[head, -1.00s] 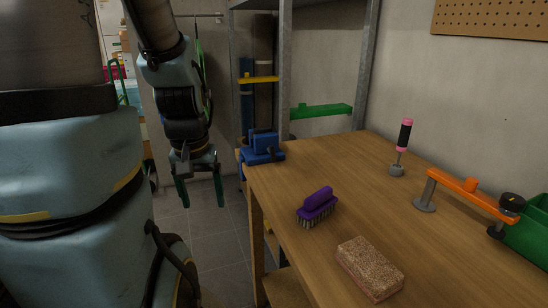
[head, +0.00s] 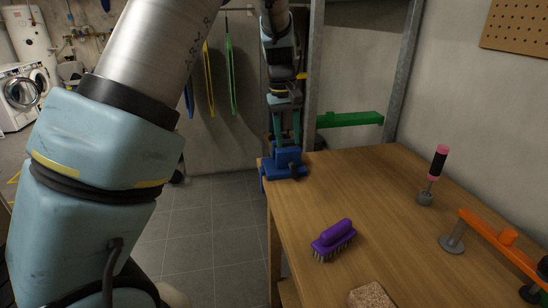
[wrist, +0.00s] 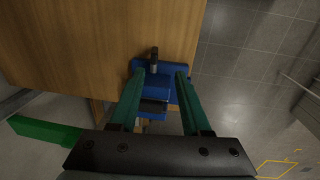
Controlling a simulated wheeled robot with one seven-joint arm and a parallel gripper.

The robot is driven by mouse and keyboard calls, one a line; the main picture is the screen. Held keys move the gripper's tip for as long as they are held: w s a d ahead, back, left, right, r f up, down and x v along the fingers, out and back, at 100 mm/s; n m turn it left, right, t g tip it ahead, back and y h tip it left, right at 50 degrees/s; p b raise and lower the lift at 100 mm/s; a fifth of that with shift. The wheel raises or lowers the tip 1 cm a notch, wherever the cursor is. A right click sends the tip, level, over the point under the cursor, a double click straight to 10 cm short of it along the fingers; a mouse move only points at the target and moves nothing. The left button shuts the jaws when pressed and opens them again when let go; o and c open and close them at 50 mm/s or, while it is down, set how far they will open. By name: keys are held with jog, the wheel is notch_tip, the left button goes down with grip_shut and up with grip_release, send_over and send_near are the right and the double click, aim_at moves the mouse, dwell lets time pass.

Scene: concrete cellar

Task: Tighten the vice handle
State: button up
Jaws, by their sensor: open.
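The blue vice (head: 285,163) sits at the far left corner of the wooden table. It also shows in the wrist view (wrist: 153,90), at the table edge. Its handle (wrist: 154,60) is a short dark and grey bar that sticks out over the table side. My gripper (head: 287,142) is open, with green fingers pointing down just above or at the vice. In the wrist view the fingers (wrist: 160,74) lie on either side of the vice body, with the handle beyond their tips. I cannot tell whether they touch the vice.
On the wooden table (head: 360,190) are a purple brush (head: 334,238), a sponge-like block (head: 371,296), a pink-and-black handled tool (head: 434,172) and an orange bar (head: 500,238) on a round foot. A metal shelf post (head: 315,75) and a green bar (head: 349,118) stand behind the vice.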

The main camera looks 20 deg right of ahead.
aim_at(293, 163)
jog(key=f+p, duration=0.1)
jog(key=f, duration=0.2)
jog(key=d+f+p, duration=0.1)
jog(key=f, duration=0.3)
jog(key=d+f+p, duration=0.1)
jog(key=f, duration=0.2)
jog(key=shift+d+f, duration=0.1)
jog(key=shift+f, duration=0.1)
grip_shut()
dwell(0.4)
